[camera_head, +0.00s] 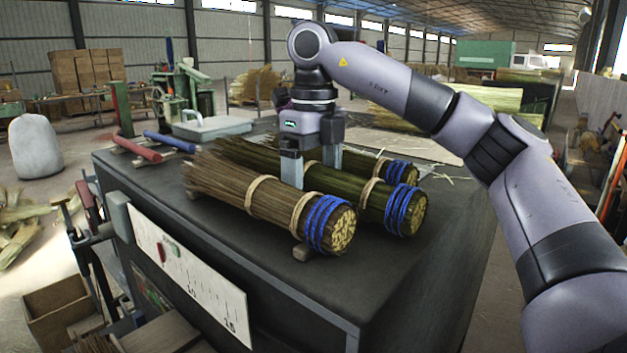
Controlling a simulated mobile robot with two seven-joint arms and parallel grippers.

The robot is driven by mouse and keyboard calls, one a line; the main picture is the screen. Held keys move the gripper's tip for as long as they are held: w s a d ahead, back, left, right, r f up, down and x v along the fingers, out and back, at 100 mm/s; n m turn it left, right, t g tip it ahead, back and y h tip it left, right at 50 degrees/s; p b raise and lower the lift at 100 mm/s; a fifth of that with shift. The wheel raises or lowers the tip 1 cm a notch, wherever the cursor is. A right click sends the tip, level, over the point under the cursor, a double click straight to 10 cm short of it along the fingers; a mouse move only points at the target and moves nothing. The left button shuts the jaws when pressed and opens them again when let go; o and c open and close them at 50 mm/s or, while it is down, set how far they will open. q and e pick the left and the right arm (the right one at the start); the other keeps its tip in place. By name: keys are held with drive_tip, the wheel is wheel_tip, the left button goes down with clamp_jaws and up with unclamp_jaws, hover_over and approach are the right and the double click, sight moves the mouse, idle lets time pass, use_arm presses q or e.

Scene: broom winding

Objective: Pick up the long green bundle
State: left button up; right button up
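The long green bundle (345,188) lies on the dark workbench (440,235), in the middle of three bundles. It has tan ties and a blue binding near its right end. My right gripper (311,165) comes down from above around its middle. One finger is on the near side, between it and the brown bundle, and the other is on the far side. The fingers are spread apart; I see no clear sign of clamping or lifting. My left gripper is not in view.
A long brown bundle (235,185) lies close in front, and a shorter green bundle (362,163) lies behind. Red (137,149) and blue (169,141) rods and a grey tray (210,127) sit at the bench's back left. The bench's right side is bare.

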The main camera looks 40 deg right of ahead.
drive_tip(key=c, duration=1.1)
drive_tip(key=shift+r, duration=0.1)
wheel_tip(320, 180, up, 10)
